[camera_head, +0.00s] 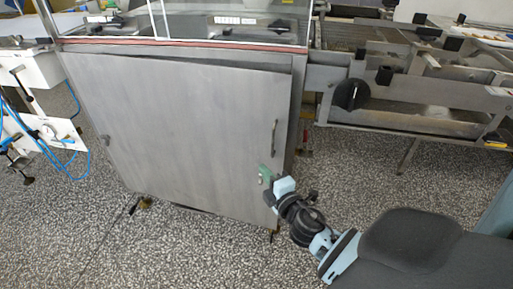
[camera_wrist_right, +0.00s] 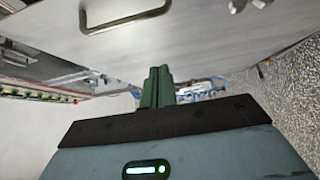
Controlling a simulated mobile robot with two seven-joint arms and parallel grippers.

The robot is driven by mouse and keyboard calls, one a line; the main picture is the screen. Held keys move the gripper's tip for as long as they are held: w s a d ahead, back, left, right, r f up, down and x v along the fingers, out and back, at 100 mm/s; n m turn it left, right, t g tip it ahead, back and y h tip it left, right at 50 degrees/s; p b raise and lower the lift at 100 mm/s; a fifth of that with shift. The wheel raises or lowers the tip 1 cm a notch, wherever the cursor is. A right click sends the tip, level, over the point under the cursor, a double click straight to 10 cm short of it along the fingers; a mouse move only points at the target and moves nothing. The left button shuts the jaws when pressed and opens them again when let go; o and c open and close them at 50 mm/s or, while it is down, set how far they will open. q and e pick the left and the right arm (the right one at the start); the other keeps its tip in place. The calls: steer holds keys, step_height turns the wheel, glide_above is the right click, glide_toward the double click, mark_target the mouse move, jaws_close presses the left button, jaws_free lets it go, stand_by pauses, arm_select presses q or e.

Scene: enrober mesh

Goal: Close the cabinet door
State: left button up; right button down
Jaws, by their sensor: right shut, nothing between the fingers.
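The cabinet door (camera_head: 180,125) is a large flat grey panel on the front of the steel machine. It stands slightly ajar, with a dark gap along its top right and right side. Its bar handle (camera_head: 275,135) is near the right edge. My right gripper (camera_head: 265,172) has its green fingers at the door's lower right edge, below the handle; I cannot tell whether they touch it. In the right wrist view the fingers (camera_wrist_right: 157,84) are together and empty, with the door (camera_wrist_right: 215,45) and handle (camera_wrist_right: 125,17) beyond them. My left gripper is not in view.
A steel conveyor frame (camera_head: 410,115) with a black knob (camera_head: 351,94) stands right of the cabinet. A white unit with blue cables (camera_head: 55,130) is at the left. The speckled floor (camera_head: 200,245) before the door is mostly clear.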

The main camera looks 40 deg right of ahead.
glide_toward(250, 140)
steer(key=w+a, duration=0.2)
steer(key=w, duration=0.1)
steer(key=shift+w+d+r+b, duration=0.1)
steer(key=shift+w+d+b, duration=0.3)
steer(key=shift+w+d, duration=0.9)
steer(key=shift+d, duration=0.2)
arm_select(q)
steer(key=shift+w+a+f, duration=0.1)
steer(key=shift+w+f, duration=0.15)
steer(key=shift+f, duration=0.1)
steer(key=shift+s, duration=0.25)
